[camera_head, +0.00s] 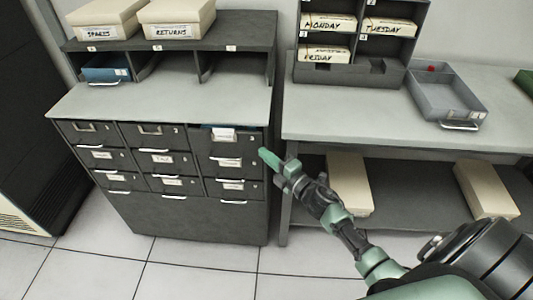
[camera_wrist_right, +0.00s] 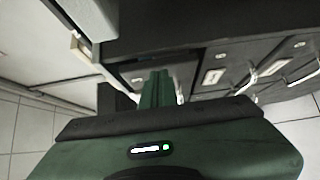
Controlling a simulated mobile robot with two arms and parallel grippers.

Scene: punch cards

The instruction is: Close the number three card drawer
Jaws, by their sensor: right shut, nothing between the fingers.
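The number three card drawer (camera_head: 240,145) is the top right drawer of the dark grey card cabinet (camera_head: 185,215). It looks pulled out a little, with a strip of its contents showing along its top edge. My right gripper (camera_head: 268,157) is shut and empty, its green fingertips near the right edge of that drawer's front. I cannot tell whether they touch it. In the right wrist view the shut fingers (camera_wrist_right: 155,88) point at the dark cabinet fronts, and they hide part of what is behind them. My left gripper is not in view.
Several other drawers fill the cabinet, with handles and labels. A blue drawer (camera_head: 105,70) sits in the upper shelf. To the right stands a grey workbench (camera_head: 400,118) with a grey tray (camera_head: 445,97) on top and pale boxes (camera_head: 349,183) on its lower shelf. Tiled floor lies in front.

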